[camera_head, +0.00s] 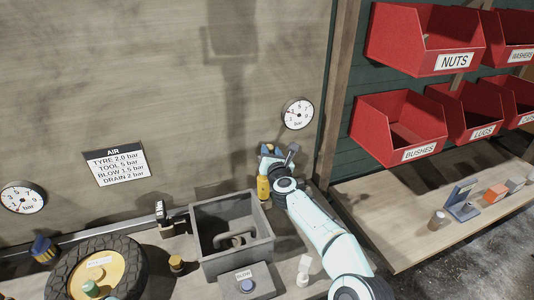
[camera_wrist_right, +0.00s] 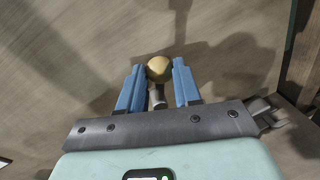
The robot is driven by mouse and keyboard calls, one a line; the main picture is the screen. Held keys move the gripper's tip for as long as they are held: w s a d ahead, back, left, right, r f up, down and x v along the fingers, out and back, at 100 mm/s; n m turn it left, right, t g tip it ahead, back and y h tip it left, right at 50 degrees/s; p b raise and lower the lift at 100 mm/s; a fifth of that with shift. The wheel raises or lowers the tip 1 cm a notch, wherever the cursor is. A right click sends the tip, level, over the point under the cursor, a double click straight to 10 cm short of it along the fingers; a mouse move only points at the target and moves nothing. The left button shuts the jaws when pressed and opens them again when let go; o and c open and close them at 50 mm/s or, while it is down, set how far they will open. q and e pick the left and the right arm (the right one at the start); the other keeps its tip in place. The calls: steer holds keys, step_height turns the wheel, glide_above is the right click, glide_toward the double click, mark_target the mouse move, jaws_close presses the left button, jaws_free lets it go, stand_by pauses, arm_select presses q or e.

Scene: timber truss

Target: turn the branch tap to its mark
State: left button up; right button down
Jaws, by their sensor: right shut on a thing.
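My right gripper (camera_head: 272,153) is at the wall, below and left of the right gauge (camera_head: 298,113). In the right wrist view my right gripper (camera_wrist_right: 158,82) has its two blue fingers on either side of a round yellow knob (camera_wrist_right: 158,68) on a grey stem, which looks like the branch tap. It is shut on this piece. In the head view the gripper mostly hides the tap, and I cannot make out its mark. The right gauge's needle is too small to read surely. My left gripper is not in view.
A yellow part (camera_head: 263,188) is just under the gripper. A grey open bin (camera_head: 232,258) stands on the bench, with a tyre (camera_head: 133,272) to its left. A pressure sign (camera_head: 116,163) and a left gauge (camera_head: 22,199) are on the wall. Red bins (camera_head: 400,128) hang at right.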

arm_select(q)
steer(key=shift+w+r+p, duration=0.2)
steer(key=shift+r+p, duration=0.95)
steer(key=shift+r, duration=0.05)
arm_select(e)
steer(key=shift+w+d+f+m+g+y, duration=0.15)
steer(key=shift+d+f+m+g+y, duration=0.4)
steer(key=shift+m, duration=1.2)
steer(key=shift+w+d+f+m+g+y, duration=0.1)
steer(key=shift+w+d+f+m+y, duration=0.25)
steer(key=shift+f+m, duration=0.95)
steer(key=shift+d+f+m+g+y, duration=0.3)
steer(key=shift+d+m, duration=0.3)
steer(key=shift+m, duration=1.55)
steer(key=shift+f, duration=0.1)
steer(key=c, duration=0.8)
jaws_free()
